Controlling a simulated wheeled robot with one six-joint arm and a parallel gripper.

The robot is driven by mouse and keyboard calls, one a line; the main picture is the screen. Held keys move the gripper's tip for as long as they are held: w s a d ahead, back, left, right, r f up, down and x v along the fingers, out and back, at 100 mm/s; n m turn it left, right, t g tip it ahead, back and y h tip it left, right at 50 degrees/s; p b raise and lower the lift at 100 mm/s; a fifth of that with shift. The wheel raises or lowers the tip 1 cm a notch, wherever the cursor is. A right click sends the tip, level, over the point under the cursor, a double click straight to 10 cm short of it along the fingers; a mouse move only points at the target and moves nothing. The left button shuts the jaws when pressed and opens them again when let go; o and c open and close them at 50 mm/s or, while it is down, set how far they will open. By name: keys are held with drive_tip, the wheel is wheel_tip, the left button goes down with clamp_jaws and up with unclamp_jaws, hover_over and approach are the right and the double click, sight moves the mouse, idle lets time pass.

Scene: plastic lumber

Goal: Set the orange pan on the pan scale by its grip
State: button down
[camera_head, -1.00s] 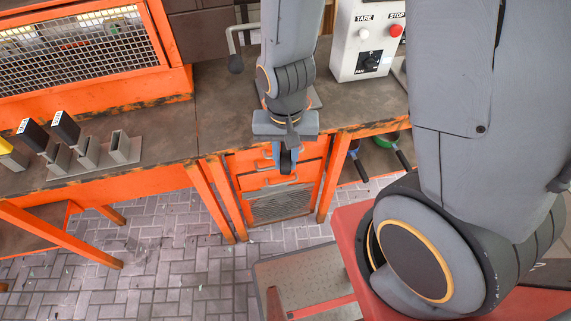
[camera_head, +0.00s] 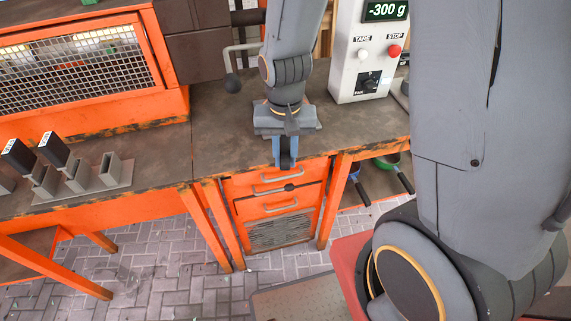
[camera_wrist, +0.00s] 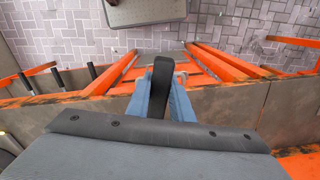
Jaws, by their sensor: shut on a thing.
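My gripper (camera_head: 286,150) hangs over the front edge of the workbench, its blue fingers shut on a black grip. The grip (camera_wrist: 160,82) shows between the fingers (camera_wrist: 163,100) in the wrist view, and its dark end pokes out below them in the head view. The orange body of the pan is not visible; my gripper and wrist cover the area behind the grip. The scale's white control box (camera_head: 362,55) stands to the right on the bench, with its display (camera_head: 386,11) reading -300 g. The weighing plate cannot be made out clearly behind my wrist.
The workbench (camera_head: 225,140) has bare top left of my gripper. Orange drawers (camera_head: 277,190) are below it. A green pan (camera_head: 388,160) and dark handles show on the lower shelf at right. Metal holders (camera_head: 75,180) and a mesh-fronted orange cabinet (camera_head: 80,75) stand at left.

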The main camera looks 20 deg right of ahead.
sight(285, 140)
drive_tip(key=shift+w+d+f+b, duration=0.1)
drive_tip(key=shift+w+d+b, duration=0.2)
drive_tip(key=shift+w, duration=0.7)
drive_tip(key=shift+w+d+f+b, duration=0.15)
drive_tip(key=shift+w+b, duration=0.3)
drive_tip(key=shift+w, duration=0.5)
drive_tip(key=shift+w+d+b, duration=0.3)
drive_tip(key=shift+w+b, duration=0.05)
drive_tip(key=shift+w, duration=0.65)
drive_tip(key=shift+w+d+f, duration=0.1)
drive_tip(key=shift+w+f, duration=0.1)
drive_tip(key=shift+s+f+b, duration=0.1)
drive_tip(key=shift+f+b, duration=0.55)
drive_tip(key=shift+f, duration=0.35)
drive_tip(key=c, duration=1.5)
unclamp_jaws()
